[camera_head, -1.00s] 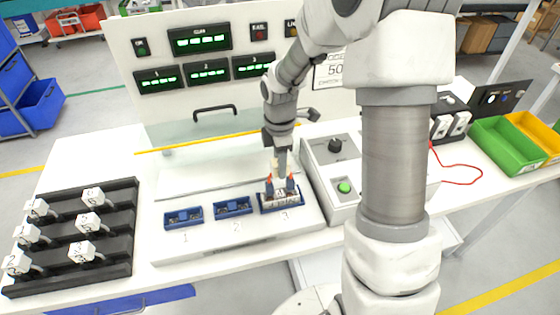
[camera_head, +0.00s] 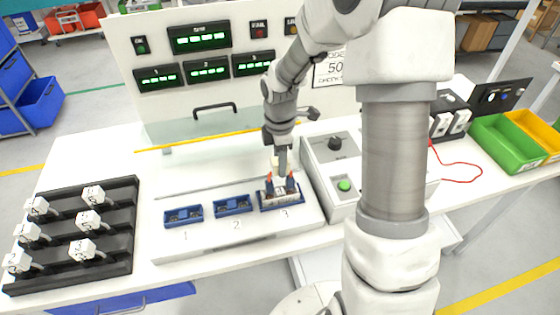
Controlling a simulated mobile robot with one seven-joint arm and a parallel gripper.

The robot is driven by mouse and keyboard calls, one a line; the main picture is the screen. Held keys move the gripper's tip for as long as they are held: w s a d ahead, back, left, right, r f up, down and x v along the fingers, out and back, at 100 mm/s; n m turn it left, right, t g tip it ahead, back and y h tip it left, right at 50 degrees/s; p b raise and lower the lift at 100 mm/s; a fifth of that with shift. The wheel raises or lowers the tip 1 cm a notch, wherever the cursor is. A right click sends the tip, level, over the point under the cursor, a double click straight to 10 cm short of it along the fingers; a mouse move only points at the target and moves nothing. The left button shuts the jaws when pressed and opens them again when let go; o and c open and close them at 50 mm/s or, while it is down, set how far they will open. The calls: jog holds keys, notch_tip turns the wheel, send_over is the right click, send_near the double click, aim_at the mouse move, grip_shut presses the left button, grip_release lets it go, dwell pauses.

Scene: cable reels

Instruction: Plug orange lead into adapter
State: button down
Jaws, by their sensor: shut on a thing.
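My gripper (camera_head: 280,180) points down over the blue nest (camera_head: 267,206) marked 3. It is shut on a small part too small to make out. Two upright posts with orange-red tips (camera_head: 268,177) stand on either side of it. I cannot tell whether they belong to the adapter, a lead or the nest. A thin red-orange lead (camera_head: 465,164) lies curved on the bench at the right, its left end hidden behind my arm. No other lead or adapter can be told apart.
Blue nests 1 (camera_head: 183,217) and 2 (camera_head: 233,205) hold no tall part. A black rack (camera_head: 122,222) with several white tagged pieces is at left. A grey control box (camera_head: 318,168) stands close right of nest 3. A clear guard with a yellow edge (camera_head: 215,138) is behind.

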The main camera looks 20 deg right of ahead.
jog(key=shift+f, duration=0.2)
jog(key=shift+f+b, duration=1.1)
jog(key=shift+f, duration=0.4)
jog(key=shift+c, duration=1.8)
grip_release()
jog(key=shift+r, duration=0.1)
notch_tip(320, 180, up, 28)
jog(key=p, duration=0.9)
jog(key=shift+p, duration=0.35)
jog(key=shift+r, duration=0.1)
